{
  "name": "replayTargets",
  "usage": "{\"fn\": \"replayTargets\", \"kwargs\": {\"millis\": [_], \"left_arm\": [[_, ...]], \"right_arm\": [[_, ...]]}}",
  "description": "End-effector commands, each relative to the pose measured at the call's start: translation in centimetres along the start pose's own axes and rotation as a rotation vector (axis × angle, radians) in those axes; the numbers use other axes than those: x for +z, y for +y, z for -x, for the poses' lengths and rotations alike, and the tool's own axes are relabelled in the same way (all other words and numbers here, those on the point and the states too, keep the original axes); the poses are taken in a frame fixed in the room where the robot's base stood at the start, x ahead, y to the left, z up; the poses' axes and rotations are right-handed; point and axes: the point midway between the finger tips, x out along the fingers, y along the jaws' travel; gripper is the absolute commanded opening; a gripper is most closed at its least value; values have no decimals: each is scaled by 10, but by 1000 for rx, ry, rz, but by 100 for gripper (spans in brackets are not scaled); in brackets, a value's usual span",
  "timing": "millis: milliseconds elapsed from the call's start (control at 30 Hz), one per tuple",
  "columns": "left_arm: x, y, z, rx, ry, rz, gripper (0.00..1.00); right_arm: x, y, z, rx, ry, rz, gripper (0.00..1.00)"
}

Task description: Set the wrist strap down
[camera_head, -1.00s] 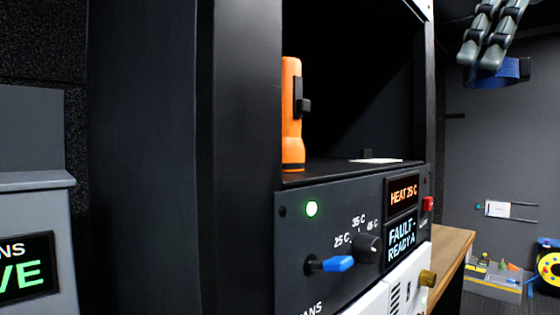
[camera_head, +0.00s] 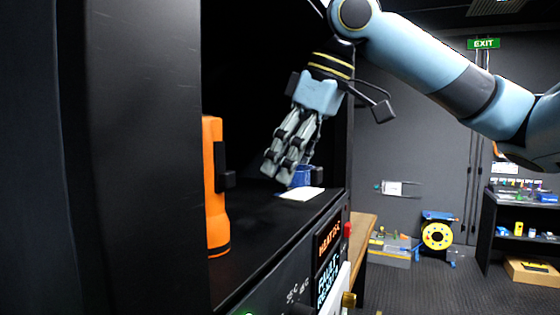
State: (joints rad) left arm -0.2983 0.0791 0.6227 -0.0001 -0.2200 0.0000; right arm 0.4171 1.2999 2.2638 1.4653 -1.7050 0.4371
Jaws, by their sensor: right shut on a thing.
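The blue wrist strap (camera_head: 303,177) shows just beyond the fingertips of my right gripper (camera_head: 284,174), low over the black rack shelf (camera_head: 268,222). My right gripper points down into the open bay and is shut on the strap. The fingers hide part of the strap. I cannot tell whether the strap touches the shelf. A white card (camera_head: 301,194) lies flat on the shelf just in front of the strap. My left gripper is not in view.
An orange flashlight (camera_head: 213,190) stands upright at the left of the shelf. The bay's side post (camera_head: 150,150) blocks the left. Shelf between flashlight and card is clear. A control panel (camera_head: 325,255) is below the shelf edge.

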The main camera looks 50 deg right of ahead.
Motion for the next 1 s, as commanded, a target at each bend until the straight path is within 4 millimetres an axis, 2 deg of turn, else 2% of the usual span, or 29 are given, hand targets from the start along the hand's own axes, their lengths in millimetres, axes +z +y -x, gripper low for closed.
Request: {"fn": "replayTargets", "kwargs": {"millis": [100, 300, 633, 1000], "left_arm": [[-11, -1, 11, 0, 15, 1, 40], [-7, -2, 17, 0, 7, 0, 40], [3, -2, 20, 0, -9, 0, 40], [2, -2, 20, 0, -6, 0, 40]], "right_arm": [[-8, -3, -8, -7, 4, 1, 46], [-12, -4, -18, -2, -1, -1, 46], [3, -4, -54, 0, -6, -2, 46], [4, -4, -58, 0, -2, -1, 46]]}}
